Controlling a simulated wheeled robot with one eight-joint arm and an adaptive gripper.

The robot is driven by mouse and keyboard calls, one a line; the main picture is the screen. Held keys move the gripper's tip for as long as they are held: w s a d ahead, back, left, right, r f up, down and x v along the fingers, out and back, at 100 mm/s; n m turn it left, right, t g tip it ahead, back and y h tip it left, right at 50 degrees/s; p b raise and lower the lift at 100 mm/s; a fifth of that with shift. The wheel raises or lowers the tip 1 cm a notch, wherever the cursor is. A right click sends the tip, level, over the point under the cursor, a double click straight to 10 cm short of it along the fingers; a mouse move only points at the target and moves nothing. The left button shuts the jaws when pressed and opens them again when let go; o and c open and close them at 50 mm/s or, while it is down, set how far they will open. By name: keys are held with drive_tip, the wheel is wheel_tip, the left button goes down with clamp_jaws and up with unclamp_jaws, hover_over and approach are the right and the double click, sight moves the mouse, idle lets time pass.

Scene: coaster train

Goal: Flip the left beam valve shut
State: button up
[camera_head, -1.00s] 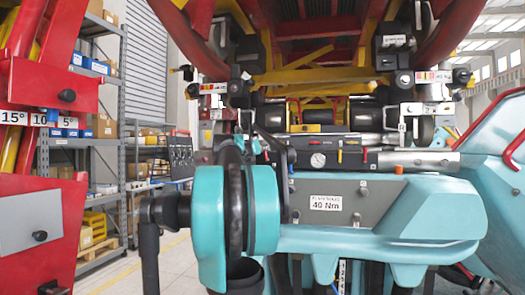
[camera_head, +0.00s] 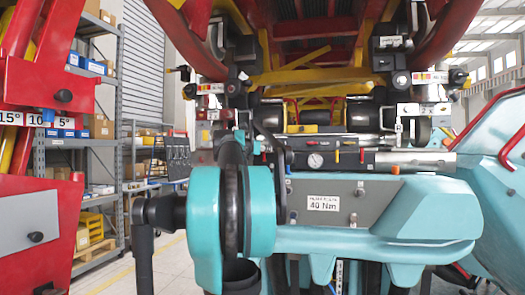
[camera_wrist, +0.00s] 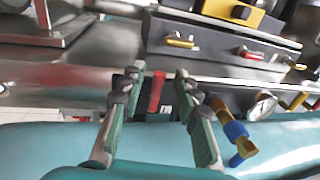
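My gripper (camera_wrist: 157,86) is open in the wrist view, its two green-padded fingers apart. A red lever (camera_wrist: 155,92) shows between the fingertips, against a dark block; nothing shows it gripped. A brass fitting with a blue handle (camera_wrist: 235,130) stands right of the right finger, beside a round gauge (camera_wrist: 264,105). I cannot tell for sure which of these is the left beam valve; no label for it is readable. In the head view my arm hides the gripper's fingertips and the area around them. The gauge also shows there (camera_head: 315,160).
Behind the fingers is a dark panel with a yellow handle (camera_wrist: 180,41) and a red handle (camera_wrist: 250,53). A teal body (camera_wrist: 40,145) lies close below the fingers. A steel beam (camera_head: 410,158) runs right of the gauge. Red structure (camera_head: 35,200) stands at the left.

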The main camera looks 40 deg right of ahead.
drive_tip(key=shift+a, duration=0.15)
drive_tip(key=v, duration=1.1)
drive_tip(key=shift+s+a, duration=0.3)
